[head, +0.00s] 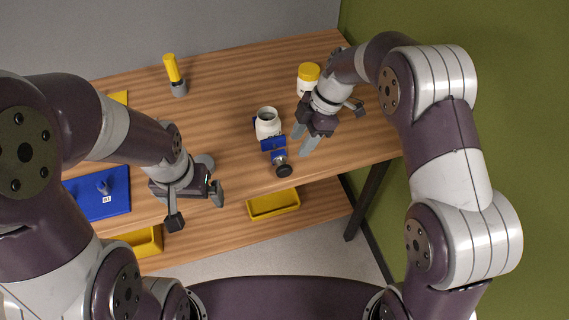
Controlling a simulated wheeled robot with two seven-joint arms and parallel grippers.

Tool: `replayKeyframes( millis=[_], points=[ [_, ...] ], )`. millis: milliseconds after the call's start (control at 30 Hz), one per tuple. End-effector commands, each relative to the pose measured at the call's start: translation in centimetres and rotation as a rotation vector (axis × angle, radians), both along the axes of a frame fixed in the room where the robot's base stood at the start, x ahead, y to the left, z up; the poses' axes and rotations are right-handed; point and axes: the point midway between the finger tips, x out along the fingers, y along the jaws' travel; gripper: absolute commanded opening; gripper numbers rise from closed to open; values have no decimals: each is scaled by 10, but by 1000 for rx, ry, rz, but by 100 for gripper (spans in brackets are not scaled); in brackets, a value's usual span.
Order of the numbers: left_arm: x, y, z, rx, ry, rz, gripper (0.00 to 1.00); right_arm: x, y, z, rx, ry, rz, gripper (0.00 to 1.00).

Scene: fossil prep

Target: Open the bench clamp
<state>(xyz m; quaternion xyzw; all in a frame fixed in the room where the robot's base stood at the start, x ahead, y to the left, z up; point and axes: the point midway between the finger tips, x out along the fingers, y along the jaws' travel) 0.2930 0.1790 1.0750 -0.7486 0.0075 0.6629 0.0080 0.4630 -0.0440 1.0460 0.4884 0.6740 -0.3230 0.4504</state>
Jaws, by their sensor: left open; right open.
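The bench clamp (279,157) is near the front edge of the wooden bench. It has a blue body and a dark round knob (284,171) facing the front. An open white jar (267,122) stands directly behind the blue jaw; I cannot tell whether the clamp grips it. My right gripper (303,142) is open and empty, just right of the clamp, with its fingers pointing down toward the bench. My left gripper (197,206) is open and empty at the front edge, left of the clamp and apart from it.
A white jar with a yellow lid (308,78) stands behind my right gripper. A yellow-handled tool (173,70) stands upright in a grey holder at the back. A blue mat (118,205) with a small labelled piece lies left. Yellow bins (273,204) sit on the lower shelf.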

Motion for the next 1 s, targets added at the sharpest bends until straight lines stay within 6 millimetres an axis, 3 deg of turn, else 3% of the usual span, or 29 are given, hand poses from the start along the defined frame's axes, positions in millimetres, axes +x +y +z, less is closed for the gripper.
replayKeyframes(
  millis=[33,200,400,533,800,933,1000],
  points=[
    [0,0,-17,0,1,0,100,-2,5,-20,0,1,0,45],
    [0,0,4,0,0,0,100,-8,21,-51,-1,7,-1,45],
    [0,0,13,0,0,0,100,-12,36,-88,-1,3,-3,45],
    [0,0,14,0,0,0,100,-13,40,-99,-1,2,-5,45],
    [0,0,13,0,1,0,100,-13,40,-102,0,0,-5,45],
    [0,0,13,0,0,0,100,-13,40,-102,0,0,-5,2],
    [0,0,13,0,0,0,100,-13,40,-102,0,0,-5,0]
  ],
)
